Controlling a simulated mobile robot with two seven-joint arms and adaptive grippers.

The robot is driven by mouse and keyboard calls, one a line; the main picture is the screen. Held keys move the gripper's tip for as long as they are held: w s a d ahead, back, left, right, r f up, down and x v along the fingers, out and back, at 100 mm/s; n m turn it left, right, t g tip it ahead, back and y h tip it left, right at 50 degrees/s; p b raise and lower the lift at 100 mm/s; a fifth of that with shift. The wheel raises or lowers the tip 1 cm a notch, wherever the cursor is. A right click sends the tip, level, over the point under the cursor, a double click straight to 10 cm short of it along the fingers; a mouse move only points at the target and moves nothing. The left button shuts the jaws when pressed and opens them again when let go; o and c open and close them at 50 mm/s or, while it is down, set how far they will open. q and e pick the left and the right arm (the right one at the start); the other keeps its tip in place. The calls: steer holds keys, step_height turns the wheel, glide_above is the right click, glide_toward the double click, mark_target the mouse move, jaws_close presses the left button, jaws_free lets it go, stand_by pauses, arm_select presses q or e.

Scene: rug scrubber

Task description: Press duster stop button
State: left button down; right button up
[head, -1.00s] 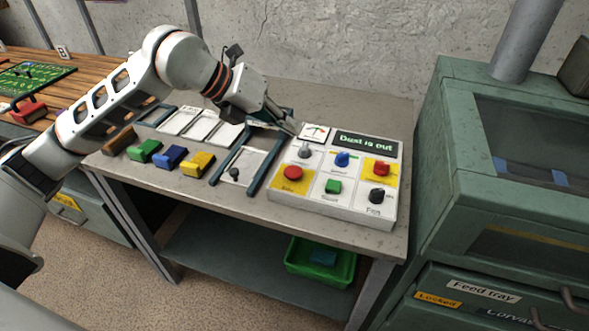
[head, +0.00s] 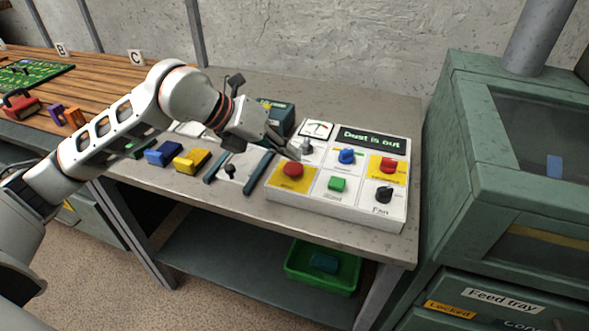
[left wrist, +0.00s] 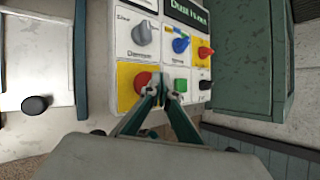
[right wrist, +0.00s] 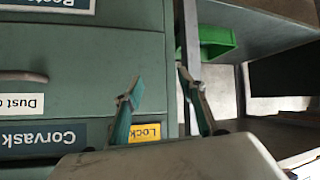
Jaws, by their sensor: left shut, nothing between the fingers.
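The white control panel (head: 334,211) sits at the right end of the grey table. Its display (head: 372,141) reads "Dust is out". A round red button (head: 292,170) on a yellow square is at its front left. A second red control (head: 388,166) on yellow is at the right. Their labels are too small to read. My left gripper (head: 297,154) is shut and empty, its tips just behind and above the front-left button. In the left wrist view the tips overlap the right edge of that button (left wrist: 142,81); contact cannot be told. My right gripper (right wrist: 158,76) is open and empty.
A grey knob (head: 306,147), a blue knob (head: 347,156), a green button (head: 337,184) and a black knob (head: 384,195) are close by on the panel. A green cabinet (head: 455,140) stands to the right. A green bin (head: 345,275) is on the shelf below.

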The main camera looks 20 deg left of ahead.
steer(key=shift+w+d+r, duration=0.1)
steer(key=shift+w, duration=0.2)
steer(key=shift+s, duration=0.1)
arm_select(q)
steer(key=shift+f, duration=0.1)
arm_select(e)
steer(key=shift+s+a+f, duration=0.25)
steer(key=shift+s+f, duration=0.1)
steer(key=shift+s, duration=0.2)
steer(key=shift+w, duration=0.1)
arm_select(q)
steer(key=shift+f, duration=0.1)
arm_select(e)
steer(key=shift+w+d+r, duration=0.15)
steer(key=shift+w+r, duration=0.05)
steer(key=shift+w, duration=0.25)
arm_select(q)
steer(key=shift+f, duration=0.35)
arm_select(e)
steer(key=shift+s+f, duration=0.1)
steer(key=shift+f, duration=0.05)
steer(key=shift+s, duration=0.2)
